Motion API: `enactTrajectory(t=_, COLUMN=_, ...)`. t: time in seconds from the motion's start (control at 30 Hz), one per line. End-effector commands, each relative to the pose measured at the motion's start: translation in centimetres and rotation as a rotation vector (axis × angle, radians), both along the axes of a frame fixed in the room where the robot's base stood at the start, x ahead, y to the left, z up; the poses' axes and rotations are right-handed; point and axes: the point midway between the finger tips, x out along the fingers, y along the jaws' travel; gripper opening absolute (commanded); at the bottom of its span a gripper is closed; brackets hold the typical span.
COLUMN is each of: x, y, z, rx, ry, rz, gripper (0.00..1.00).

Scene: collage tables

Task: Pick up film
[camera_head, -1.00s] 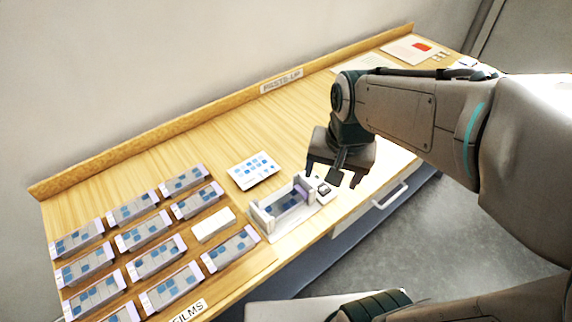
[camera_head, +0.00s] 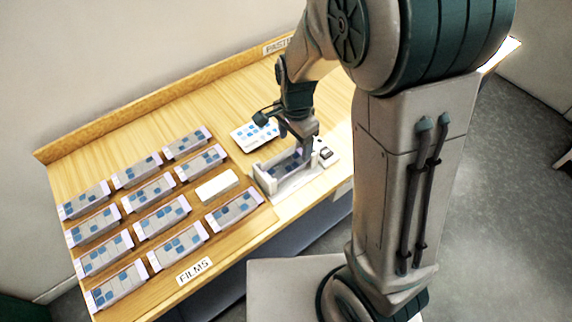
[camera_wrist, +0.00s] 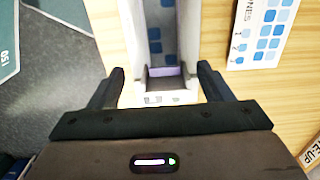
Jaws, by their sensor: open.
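Several grey films with blue squares and pale lilac ends lie in rows on the left of the table, one of them the nearest-right film (camera_head: 234,208). Another film (camera_head: 283,165) lies in a white holder (camera_head: 262,178), partly hidden by my gripper (camera_head: 300,142). My gripper is over the holder. In the wrist view, my open gripper (camera_wrist: 162,76) has its fingers to either side of the holder's near end, with the film (camera_wrist: 161,32) and its lilac end (camera_wrist: 163,71) showing between them. I cannot tell how far above the film the fingertips are.
A white card with blue squares (camera_head: 243,138) lies behind the holder. A small dark-and-white device (camera_head: 326,154) is right of it. A raised wooden edge (camera_head: 140,105) runs along the back.

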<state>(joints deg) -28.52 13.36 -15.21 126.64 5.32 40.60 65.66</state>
Motion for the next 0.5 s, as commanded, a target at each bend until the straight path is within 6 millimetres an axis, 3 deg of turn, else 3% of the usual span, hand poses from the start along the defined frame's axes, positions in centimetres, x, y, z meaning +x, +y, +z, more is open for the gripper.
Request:
enactTrajectory(t=0.27, x=0.0, y=0.1, z=-2.0, rx=0.000, ry=0.001, rz=0.001, gripper=0.73)
enactTrajectory(t=0.5, x=0.3, y=0.3, z=-5.2, rx=-0.001, ry=0.004, rz=0.000, gripper=0.73)
